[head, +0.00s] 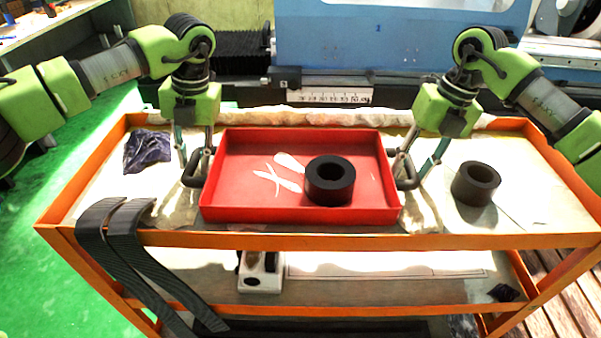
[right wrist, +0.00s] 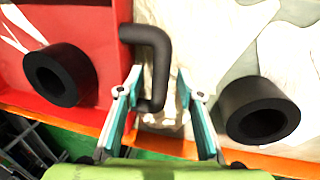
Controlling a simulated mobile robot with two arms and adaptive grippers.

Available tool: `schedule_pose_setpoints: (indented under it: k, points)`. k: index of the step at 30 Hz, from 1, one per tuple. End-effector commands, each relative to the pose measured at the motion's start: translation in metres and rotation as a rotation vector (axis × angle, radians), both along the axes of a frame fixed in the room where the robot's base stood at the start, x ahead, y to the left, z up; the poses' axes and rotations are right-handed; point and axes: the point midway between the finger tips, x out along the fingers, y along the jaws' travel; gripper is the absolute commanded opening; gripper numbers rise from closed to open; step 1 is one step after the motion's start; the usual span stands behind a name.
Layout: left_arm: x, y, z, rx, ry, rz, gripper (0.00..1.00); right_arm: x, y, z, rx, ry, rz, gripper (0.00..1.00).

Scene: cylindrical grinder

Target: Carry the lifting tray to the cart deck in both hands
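The red lifting tray (head: 240,207) appears to rest on the top deck of the orange cart (head: 300,240). It has a dark handle at each end, the left handle (head: 190,172) and the right handle (head: 409,180). A black ring (head: 330,180) sits inside it, right of centre. My left gripper (head: 194,155) is at the left handle, its fingers apart. My right gripper (head: 419,162) is at the right handle. In the right wrist view its fingers (right wrist: 160,78) are spread, with the handle bar (right wrist: 160,60) showing between their tips. Contact with the handles cannot be told.
A second black ring (head: 475,184) stands on the deck right of the tray. A dark crumpled cloth (head: 147,151) lies at the left. Black straps (head: 130,235) hang over the front left edge. The blue grinder (head: 390,45) stands behind the cart.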

Motion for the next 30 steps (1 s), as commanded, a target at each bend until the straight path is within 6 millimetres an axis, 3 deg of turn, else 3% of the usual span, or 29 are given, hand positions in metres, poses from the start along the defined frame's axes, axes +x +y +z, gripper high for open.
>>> schedule_pose_setpoints:
  k: [12,13,15,17,30]
  points:
    - [-0.0001,0.0018,-0.0079,0.0,-0.001,0.001,0.23,-0.0001,0.0013,-0.0085,0.0,0.0,-0.001,0.34]
    - [-0.0001,0.0018,-0.0079,0.0,-0.001,0.001,0.2,-0.0001,0.0013,-0.0085,0.0,0.0,-0.001,0.32]
    - [-0.0001,0.0017,-0.0078,0.0,-0.001,0.0,0.02,-0.0001,0.0013,-0.0084,0.0,0.0,-0.001,0.14]
    - [0.0,0.0017,-0.0078,0.0,-0.001,0.0,0.0,-0.0001,0.0012,-0.0083,0.0,0.0,-0.001,0.0]
    - [0.001,0.0015,-0.0034,-0.001,-0.005,0.001,0.0,0.0009,0.0017,-0.0033,0.003,-0.006,-0.001,0.0]
